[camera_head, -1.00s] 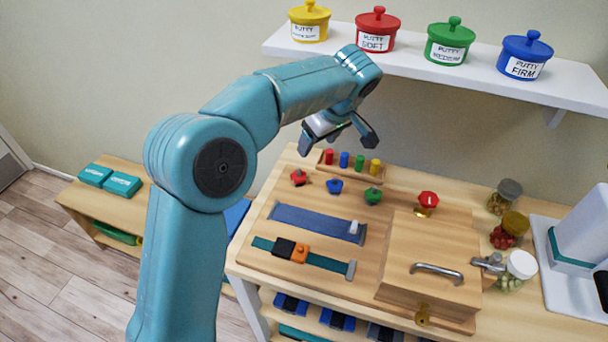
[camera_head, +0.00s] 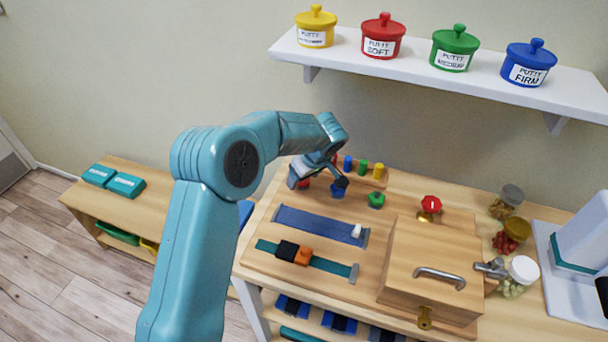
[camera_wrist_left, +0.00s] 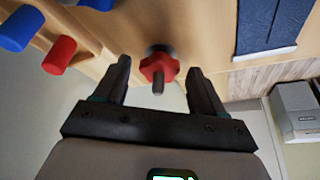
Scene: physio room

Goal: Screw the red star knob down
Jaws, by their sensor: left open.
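The red star knob (camera_wrist_left: 159,67) sits on a threaded stud on the wooden board, and the stud's end sticks out through it. In the head view the red star knob (camera_head: 305,183) is mostly hidden by my left gripper (camera_head: 317,183). My left gripper is open, pointing down at the board. In the wrist view its two fingers stand on either side of the knob, apart from it, with nothing held. My right gripper is not in view.
A blue knob (camera_head: 337,191) and a green knob (camera_head: 376,200) stand to the right. Coloured pegs (camera_head: 363,167) rise behind. A blue strap (camera_head: 318,224) lies in front. A wooden box (camera_head: 428,270) and a red valve-like knob (camera_head: 431,204) are further right. A shelf (camera_head: 440,76) hangs above.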

